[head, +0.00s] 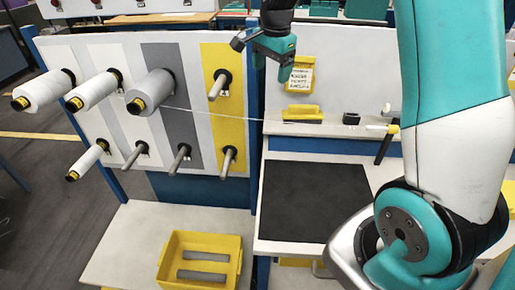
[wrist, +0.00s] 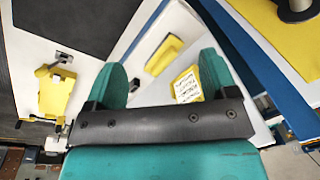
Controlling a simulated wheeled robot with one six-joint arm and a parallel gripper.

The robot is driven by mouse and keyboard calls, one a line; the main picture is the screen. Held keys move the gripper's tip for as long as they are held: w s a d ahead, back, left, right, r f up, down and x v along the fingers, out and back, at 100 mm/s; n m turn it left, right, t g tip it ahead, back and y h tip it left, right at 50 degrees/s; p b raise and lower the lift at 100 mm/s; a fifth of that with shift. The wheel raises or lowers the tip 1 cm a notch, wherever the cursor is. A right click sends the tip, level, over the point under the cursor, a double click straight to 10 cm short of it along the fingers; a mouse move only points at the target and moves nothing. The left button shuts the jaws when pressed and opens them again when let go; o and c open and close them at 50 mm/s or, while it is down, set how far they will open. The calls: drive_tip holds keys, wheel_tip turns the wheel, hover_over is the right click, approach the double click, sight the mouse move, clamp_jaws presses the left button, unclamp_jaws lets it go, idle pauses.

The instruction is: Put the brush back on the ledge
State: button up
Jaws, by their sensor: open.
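A yellow bar-shaped thing (head: 302,115), which looks like the brush, lies on the pale ledge (head: 340,128) behind the black mat. It also shows in the wrist view (wrist: 165,53), ahead of the gap between my fingers and apart from them. My gripper (head: 272,68) is open and empty, above and a little left of the yellow thing. Its two teal fingers show spread apart in the wrist view (wrist: 161,78). The bristles cannot be made out clearly.
A yellow card holder (head: 300,78) stands behind the ledge, close to my gripper. A small black block (head: 351,118) and a dark-handled tool (head: 385,145) are to the right. A spool rack (head: 120,55) stands left; a thread (head: 205,113) runs from it towards the ledge. A yellow bin (head: 170,262) sits low.

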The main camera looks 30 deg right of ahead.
drive_tip(key=s+a+r+n+y, duration=0.2)
drive_tip(key=s+a+r+n, duration=0.1)
drive_tip(key=s+a+n, duration=1)
drive_tip(key=s+a+n+y, duration=0.1)
drive_tip(key=s+a+n, duration=0.4)
drive_tip(key=s, duration=0.3)
drive_tip(key=s+a+n+g+y, duration=0.1)
drive_tip(key=s+a+n, duration=0.3)
drive_tip(key=s, duration=0.3)
drive_tip(key=shift+s+a+f+n+g+y, duration=0.2)
drive_tip(key=shift+s+a+n+g+y, duration=0.15)
drive_tip(key=shift+a, duration=0.25)
